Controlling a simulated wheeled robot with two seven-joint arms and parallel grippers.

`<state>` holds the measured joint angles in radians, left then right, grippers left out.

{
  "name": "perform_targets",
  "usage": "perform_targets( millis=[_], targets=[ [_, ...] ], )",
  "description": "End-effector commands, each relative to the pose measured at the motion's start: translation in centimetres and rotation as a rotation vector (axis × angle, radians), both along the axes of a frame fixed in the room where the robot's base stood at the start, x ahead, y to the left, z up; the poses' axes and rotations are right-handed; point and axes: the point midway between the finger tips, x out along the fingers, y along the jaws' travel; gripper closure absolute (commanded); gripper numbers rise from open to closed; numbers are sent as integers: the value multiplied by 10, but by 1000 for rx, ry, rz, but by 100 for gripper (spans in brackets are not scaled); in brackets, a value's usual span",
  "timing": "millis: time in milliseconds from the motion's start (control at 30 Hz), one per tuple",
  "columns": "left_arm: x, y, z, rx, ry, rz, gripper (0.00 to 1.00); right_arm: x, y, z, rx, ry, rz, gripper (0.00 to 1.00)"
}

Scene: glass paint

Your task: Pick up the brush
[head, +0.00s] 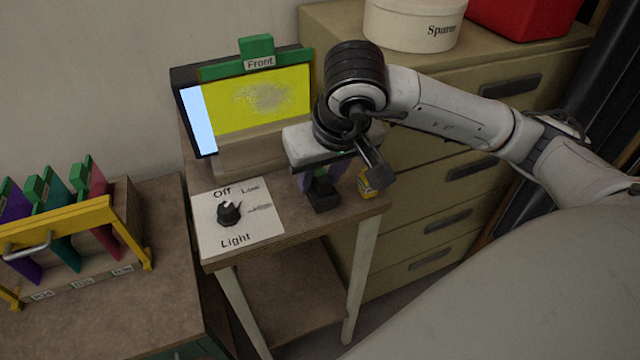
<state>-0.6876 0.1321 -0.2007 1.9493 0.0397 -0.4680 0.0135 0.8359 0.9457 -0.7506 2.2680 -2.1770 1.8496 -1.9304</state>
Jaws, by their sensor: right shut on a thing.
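My right gripper (336,178) reaches down over the right part of the small table (290,238), in front of the yellow panel. It is shut on what appears to be the brush, a dark upright piece (322,190) between its fingers. The gripper body hides most of this piece, so its bristles and handle cannot be made out. The dark piece's lower end is at the tabletop; whether it touches cannot be told. My left gripper is not in view.
A yellow panel (235,110) labelled Front stands behind. A light-switch plate (238,217) with a dark knob lies front left. A small yellow item (369,183) is close right of the gripper. A rack (98,212) of coloured panels stands left; a drawer cabinet (470,120) is behind right.

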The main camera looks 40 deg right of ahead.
Motion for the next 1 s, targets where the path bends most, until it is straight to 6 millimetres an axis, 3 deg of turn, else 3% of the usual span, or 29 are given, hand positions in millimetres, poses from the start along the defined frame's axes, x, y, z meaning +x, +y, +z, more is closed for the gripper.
perform_targets(
  millis=[267,600,700,1000],
  targets=[
    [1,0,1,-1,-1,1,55,1,0,14,0,-4,-1,89],
    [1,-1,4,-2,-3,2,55,1,0,80,1,-7,0,89],
    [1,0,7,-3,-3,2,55,1,0,92,0,-4,0,89],
    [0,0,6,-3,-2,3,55,0,0,101,0,0,-1,89]
  ],
)
